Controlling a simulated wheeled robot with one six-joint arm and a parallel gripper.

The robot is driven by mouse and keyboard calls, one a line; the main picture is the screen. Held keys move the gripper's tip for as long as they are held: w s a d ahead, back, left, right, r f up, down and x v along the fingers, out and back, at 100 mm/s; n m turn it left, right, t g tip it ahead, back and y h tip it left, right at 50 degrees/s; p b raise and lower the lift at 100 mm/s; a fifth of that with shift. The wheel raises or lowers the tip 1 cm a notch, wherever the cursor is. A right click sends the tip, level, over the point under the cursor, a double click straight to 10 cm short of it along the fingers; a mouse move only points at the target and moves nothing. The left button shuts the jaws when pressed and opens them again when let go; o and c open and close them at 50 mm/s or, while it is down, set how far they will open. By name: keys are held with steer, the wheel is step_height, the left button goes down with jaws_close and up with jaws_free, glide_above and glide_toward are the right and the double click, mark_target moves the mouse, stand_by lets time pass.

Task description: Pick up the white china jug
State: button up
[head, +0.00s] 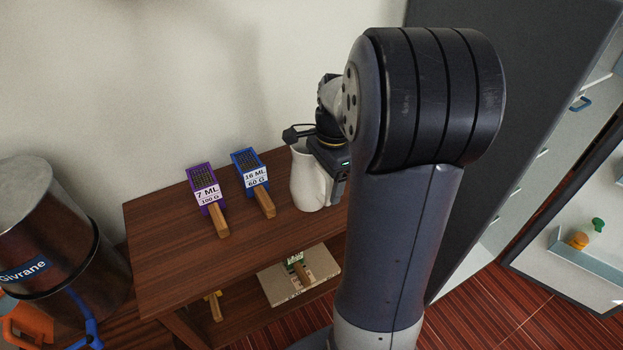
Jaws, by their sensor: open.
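The white china jug (308,182) stands upright at the right end of a dark wooden table (160,232). My gripper (334,180) is at the jug's upper right side, pointing down, and is open. It overlaps the jug's right edge in the picture, and I cannot tell whether it touches. The jug's rim is partly covered.
A purple-framed block (203,180) and a blue-framed block (249,166), both labelled with wooden handles, lie left of the jug. A lower shelf holds a pale board (318,277). A large metal drum (45,220) stands left, an open fridge (585,240) right. A wall rises behind.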

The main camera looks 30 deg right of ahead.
steer(key=shift+c, duration=0.5)
steer(key=shift+w+r, duration=0.1)
steer(key=shift+r, duration=0.05)
jaws_close()
steer(key=shift+r, duration=0.1)
stand_by(0.3)
